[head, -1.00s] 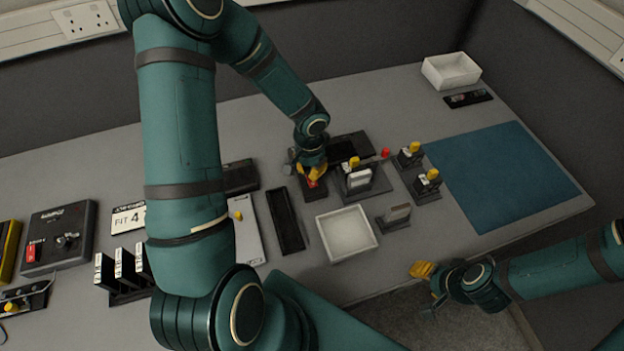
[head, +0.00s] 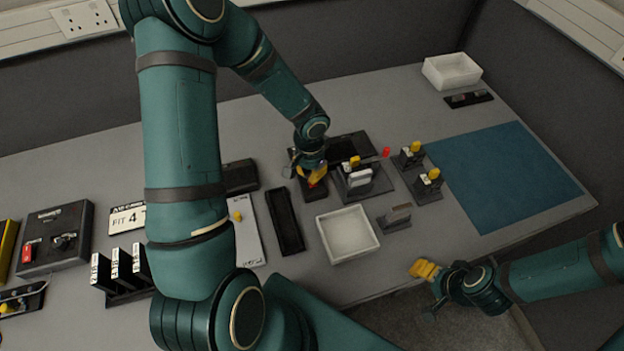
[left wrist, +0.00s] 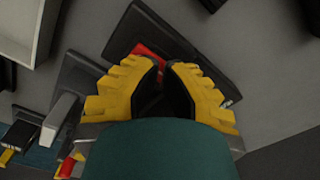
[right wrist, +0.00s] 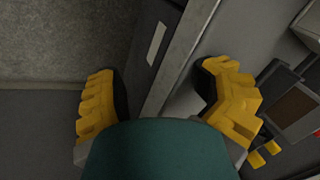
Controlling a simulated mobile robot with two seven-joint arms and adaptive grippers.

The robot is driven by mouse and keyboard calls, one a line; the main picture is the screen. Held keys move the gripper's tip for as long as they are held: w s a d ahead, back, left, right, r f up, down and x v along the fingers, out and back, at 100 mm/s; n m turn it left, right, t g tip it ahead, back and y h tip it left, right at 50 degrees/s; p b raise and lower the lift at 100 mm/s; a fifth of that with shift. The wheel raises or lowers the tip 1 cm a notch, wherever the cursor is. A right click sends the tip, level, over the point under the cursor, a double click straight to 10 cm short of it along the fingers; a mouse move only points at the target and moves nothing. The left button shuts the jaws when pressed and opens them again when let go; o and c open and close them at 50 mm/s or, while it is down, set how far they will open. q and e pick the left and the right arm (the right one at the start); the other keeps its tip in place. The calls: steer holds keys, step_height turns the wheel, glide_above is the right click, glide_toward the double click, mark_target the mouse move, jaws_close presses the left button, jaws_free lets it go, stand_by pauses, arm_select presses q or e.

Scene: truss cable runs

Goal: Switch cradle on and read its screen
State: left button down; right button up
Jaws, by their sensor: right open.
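My left gripper (head: 315,176) points down over a black block with a red rocker switch (head: 313,185). In the left wrist view its yellow fingertips (left wrist: 164,63) are close together at the red switch (left wrist: 148,52), partly hiding it; contact is not clear. The likely cradle (head: 372,186), a dark base with an upright light-grey piece, stands just right and also shows in the left wrist view (left wrist: 60,118). A flat dark panel (head: 350,147) lies behind; I cannot read anything on it. My right gripper (head: 424,270) is open and empty beyond the table's front edge.
A white tray (head: 347,234) and a black tray (head: 285,221) lie in front. Small holders with yellow-topped pieces (head: 411,154) stand right of the cradle, beside a blue mat (head: 510,175). A switch box (head: 55,238) and black upright modules (head: 121,268) are at left.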

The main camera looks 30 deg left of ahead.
arm_select(q)
steer(key=shift+f, duration=0.25)
steer(key=shift+a+r+p, duration=0.1)
steer(key=shift+r+p, duration=0.6)
steer(key=shift+r, duration=0.35)
steer(key=shift+r+p, duration=0.4)
steer(key=shift+r, duration=0.2)
steer(key=shift+r+p, duration=1.3)
steer(key=shift+r, duration=0.55)
